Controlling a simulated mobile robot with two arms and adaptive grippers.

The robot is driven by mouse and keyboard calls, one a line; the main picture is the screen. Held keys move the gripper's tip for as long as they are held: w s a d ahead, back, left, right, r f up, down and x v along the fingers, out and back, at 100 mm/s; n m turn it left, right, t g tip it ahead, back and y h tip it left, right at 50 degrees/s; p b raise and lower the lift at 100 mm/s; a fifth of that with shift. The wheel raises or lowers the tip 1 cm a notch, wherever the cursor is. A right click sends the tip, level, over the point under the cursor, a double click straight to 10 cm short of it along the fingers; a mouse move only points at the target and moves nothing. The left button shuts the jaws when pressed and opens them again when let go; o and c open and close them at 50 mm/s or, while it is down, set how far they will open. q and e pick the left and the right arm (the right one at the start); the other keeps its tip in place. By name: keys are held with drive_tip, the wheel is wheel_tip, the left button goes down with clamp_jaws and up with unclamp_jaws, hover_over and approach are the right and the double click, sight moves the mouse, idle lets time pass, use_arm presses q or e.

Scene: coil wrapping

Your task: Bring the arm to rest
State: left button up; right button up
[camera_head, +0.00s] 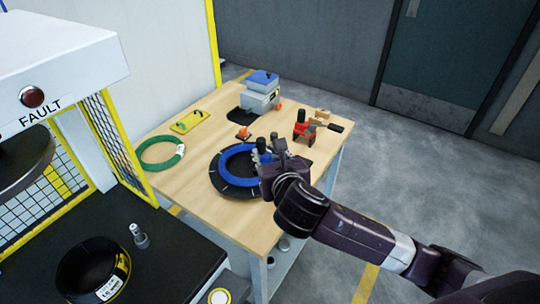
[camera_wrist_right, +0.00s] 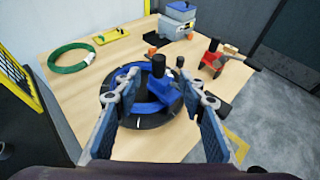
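My right gripper (camera_head: 272,165) hangs over the right side of a blue coil (camera_head: 224,164) on a round black turntable (camera_head: 221,185), its arm coming in from the lower right. In the right wrist view its two fingers are wide apart, with nothing held between them (camera_wrist_right: 160,100). Beyond and below the fingers I see the blue coil (camera_wrist_right: 122,79) and a blue device with a black top (camera_wrist_right: 158,68) at the turntable. The gripper partly hides the turntable's right side in the head view. My left gripper is in neither view.
The wooden table (camera_head: 190,155) also holds a green coil (camera_head: 145,164), a yellow tray (camera_head: 189,123), a grey-blue box (camera_head: 262,95) and a red tool (camera_head: 302,128). A machine with a FAULT lamp (camera_head: 33,97) stands at left, a black coil (camera_head: 75,280) below it. Floor at right is clear.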

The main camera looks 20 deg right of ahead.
drive_tip(key=shift+s, duration=0.1)
idle(0.4)
drive_tip(key=s+d+f+m+g+y, duration=0.1)
drive_tip(key=s+f+m+g, duration=0.2)
drive_tip(key=s+f+m, duration=0.6)
drive_tip(key=s+f+m+g, duration=0.4)
drive_tip(key=s+f+m, duration=0.2)
drive_tip(key=s+m, duration=0.6)
drive_tip(key=s+d+f+m+g+y, duration=0.1)
drive_tip(key=s+f+m+g, duration=0.2)
drive_tip(key=s+f+m, duration=0.7)
wheel_tip(320, 180, down, 25)
drive_tip(key=s+m+g+b, duration=0.1)
drive_tip(key=s+d+f+g, duration=0.1)
drive_tip(key=s+d+f, duration=0.2)
drive_tip(key=s+f, duration=1.3)
drive_tip(key=shift+s+b, duration=0.4)
drive_tip(key=shift+s, duration=0.2)
